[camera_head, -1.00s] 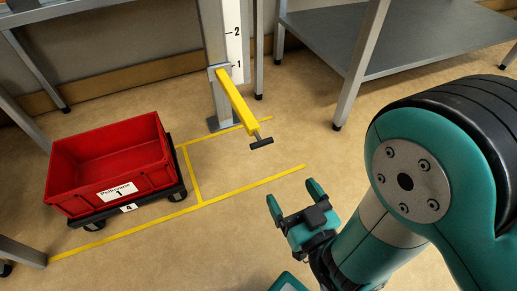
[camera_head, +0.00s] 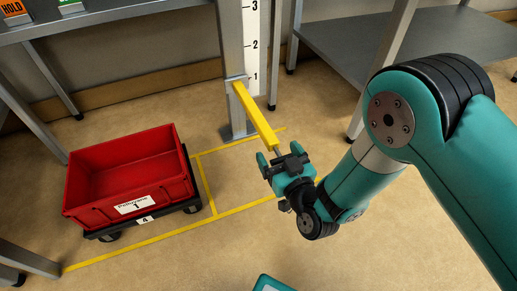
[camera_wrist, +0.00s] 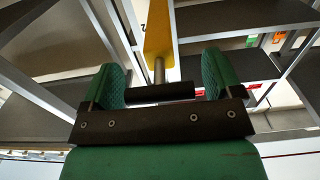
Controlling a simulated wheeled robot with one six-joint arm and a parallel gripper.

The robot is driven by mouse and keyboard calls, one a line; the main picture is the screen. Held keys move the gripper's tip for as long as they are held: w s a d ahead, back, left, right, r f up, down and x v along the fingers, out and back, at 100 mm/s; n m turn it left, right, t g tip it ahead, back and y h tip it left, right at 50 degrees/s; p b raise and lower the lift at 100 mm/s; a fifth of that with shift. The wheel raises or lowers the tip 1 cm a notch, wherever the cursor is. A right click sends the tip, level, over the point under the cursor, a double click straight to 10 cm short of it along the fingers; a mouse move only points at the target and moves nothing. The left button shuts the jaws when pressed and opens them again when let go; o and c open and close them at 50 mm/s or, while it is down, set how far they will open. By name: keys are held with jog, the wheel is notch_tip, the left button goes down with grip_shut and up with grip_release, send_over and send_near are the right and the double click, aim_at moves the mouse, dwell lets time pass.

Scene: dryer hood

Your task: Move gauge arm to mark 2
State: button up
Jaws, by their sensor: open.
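The yellow gauge arm (camera_head: 257,116) reaches out from an upright metal post (camera_head: 231,60) and slopes down in the head view. Its clamp on the post is level with mark 1 on the white scale (camera_head: 251,55); mark 2 is above. My gripper (camera_head: 280,155) is at the arm's free end, its fingers apart. In the wrist view the yellow arm (camera_wrist: 158,38) ends in a metal rod and a black crossbar handle (camera_wrist: 160,92). The handle appears between the open fingers of my gripper (camera_wrist: 163,78). I cannot tell whether they touch it.
A red crate (camera_head: 130,175) sits on a low wheeled dolly at the left. Yellow floor lines (camera_head: 208,187) run beside it. A grey table (camera_head: 345,45) stands at the upper right and a shelf at the upper left. The front floor is mostly clear.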

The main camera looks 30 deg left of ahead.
jog(key=shift+w+a, duration=0.1)
jog(key=shift+w, duration=0.05)
jog(key=c, duration=1.3)
notch_tip(320, 180, up, 11)
jog(key=p, duration=1.2)
jog(key=shift+r, duration=0.1)
jog(key=o, duration=1.3)
